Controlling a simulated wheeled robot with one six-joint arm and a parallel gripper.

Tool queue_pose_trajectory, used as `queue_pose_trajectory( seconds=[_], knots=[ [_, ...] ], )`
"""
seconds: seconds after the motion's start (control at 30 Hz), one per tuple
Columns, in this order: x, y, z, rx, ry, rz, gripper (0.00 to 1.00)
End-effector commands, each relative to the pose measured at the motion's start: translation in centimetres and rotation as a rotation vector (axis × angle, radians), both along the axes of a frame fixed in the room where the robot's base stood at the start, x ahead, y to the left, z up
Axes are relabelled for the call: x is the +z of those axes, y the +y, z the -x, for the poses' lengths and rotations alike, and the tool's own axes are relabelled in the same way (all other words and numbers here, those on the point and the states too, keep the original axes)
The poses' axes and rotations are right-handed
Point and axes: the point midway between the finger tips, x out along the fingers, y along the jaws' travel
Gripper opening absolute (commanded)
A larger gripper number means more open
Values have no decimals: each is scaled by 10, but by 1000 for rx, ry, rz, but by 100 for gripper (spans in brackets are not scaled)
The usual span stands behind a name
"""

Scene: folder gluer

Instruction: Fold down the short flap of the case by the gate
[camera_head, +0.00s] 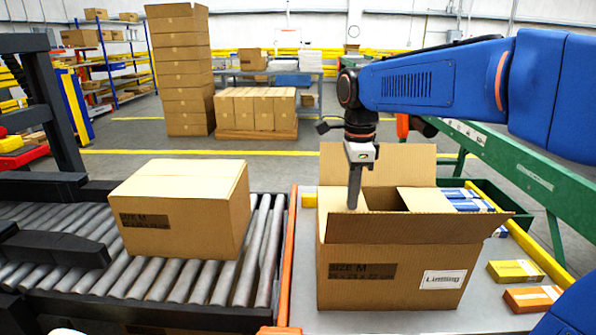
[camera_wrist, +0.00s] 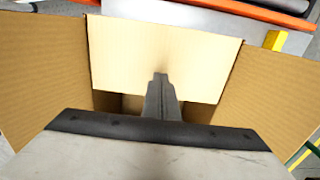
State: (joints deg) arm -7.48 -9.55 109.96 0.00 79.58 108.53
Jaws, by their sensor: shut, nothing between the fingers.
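An open cardboard case (camera_head: 375,285) marked SIZE M stands on the grey table right of the conveyor. Its back long flap (camera_head: 385,160) stands up and its front long flap (camera_head: 430,226) leans outward. My gripper (camera_head: 353,205) is shut and empty, pointing down at the left part of the opening. In the wrist view my gripper (camera_wrist: 160,78) overlaps the pale short flap (camera_wrist: 160,50), which lies inward over the opening between the two long flaps. A dark gap shows beyond its inner edge. I cannot tell whether the fingertips touch the flap.
A closed case (camera_head: 185,210) sits on the roller conveyor (camera_head: 180,280) at left. An orange rail (camera_head: 287,260) runs between conveyor and table. A yellow carton (camera_head: 515,271) and an orange carton (camera_head: 532,298) lie at right. My arm reaches in from the right.

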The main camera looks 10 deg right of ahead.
Motion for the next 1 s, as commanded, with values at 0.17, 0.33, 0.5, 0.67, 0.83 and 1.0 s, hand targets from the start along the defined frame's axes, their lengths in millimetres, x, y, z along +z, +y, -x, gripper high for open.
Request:
queue_pose_trajectory(
  seconds=[0.17, 0.33, 0.5, 0.67, 0.83, 1.0],
  knots=[
    [12, 0, -1, 0, -2, -1, 0],
    [29, 0, -1, 0, -2, -1, 0],
    [45, 0, -1, 0, -2, -1, 0],
    [60, 0, 0, 0, -2, -1, 0],
    [77, 0, -1, 0, -1, -1, 0],
    [88, 0, 0, 0, -1, 0, 0]
  ],
)
